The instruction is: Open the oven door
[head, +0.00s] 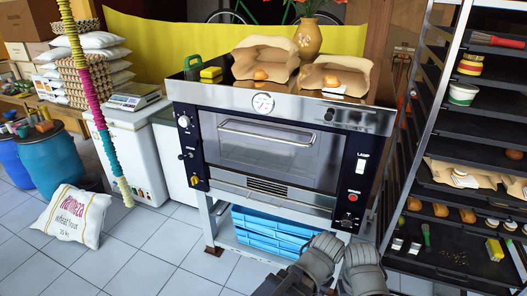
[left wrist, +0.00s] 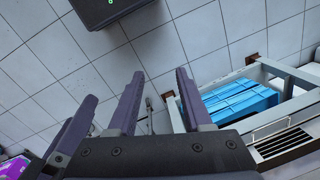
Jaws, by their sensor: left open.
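The oven (head: 262,103) stands on a pale metal stand in the middle of the head view. Its glass door (head: 285,158) is closed, with a long horizontal bar handle (head: 266,134) across the top. In the left wrist view, my left gripper (left wrist: 160,78) has its dark purple fingers apart with nothing between them. It is over the floor, clear of the door handle; the oven's lower vent grille (left wrist: 285,140) shows at the right edge of that view. Dark grey links of mine show at the bottom of the head view, but neither gripper's fingers can be made out there.
Blue crates (head: 270,229) sit under the oven. A tall tray rack (head: 425,125) stands close on the right. A flour sack (head: 72,215) lies on the floor at the left. Sack-like holders with bread and a flower vase (head: 308,38) stand on the oven top. Tiled floor before the oven's left is free.

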